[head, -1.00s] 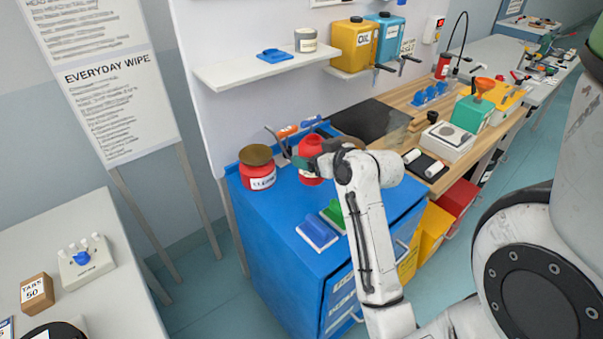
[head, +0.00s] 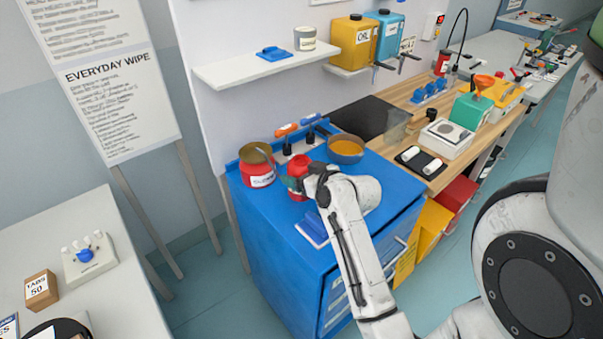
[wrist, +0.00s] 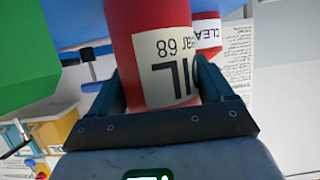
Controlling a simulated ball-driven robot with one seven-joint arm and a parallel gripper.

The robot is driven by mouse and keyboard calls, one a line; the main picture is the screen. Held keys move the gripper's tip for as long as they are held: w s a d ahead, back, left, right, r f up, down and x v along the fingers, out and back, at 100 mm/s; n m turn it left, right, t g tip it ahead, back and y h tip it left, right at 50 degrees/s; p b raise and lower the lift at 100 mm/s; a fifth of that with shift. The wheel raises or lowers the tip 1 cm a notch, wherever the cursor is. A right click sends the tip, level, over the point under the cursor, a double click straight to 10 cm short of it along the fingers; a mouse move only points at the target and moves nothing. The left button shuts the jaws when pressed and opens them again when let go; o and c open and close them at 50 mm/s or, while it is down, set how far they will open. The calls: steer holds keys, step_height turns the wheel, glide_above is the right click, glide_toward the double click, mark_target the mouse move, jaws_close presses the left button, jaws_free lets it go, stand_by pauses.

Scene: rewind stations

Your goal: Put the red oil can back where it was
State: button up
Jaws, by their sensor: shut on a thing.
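The red oil can (head: 297,168) is held by my gripper (head: 306,178) over the blue cabinet top (head: 270,215). In the wrist view, the can (wrist: 150,25) stands between both fingers of my gripper (wrist: 158,92), and its white "OIL" label appears upside down. The gripper is shut on it. My wrist hides part of the can in the head view. I cannot tell whether its base touches the cabinet top.
A pan with orange contents (head: 346,148) is to the right, and orange- and blue-handled tools (head: 287,131) are behind. A shelf (head: 262,66) hangs above.

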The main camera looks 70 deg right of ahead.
steer(key=o, duration=1.2)
steer(key=shift+o, duration=0.2)
steer(key=shift+r, duration=0.1)
steer(key=b+v, duration=0.1)
steer(key=v, duration=1.1)
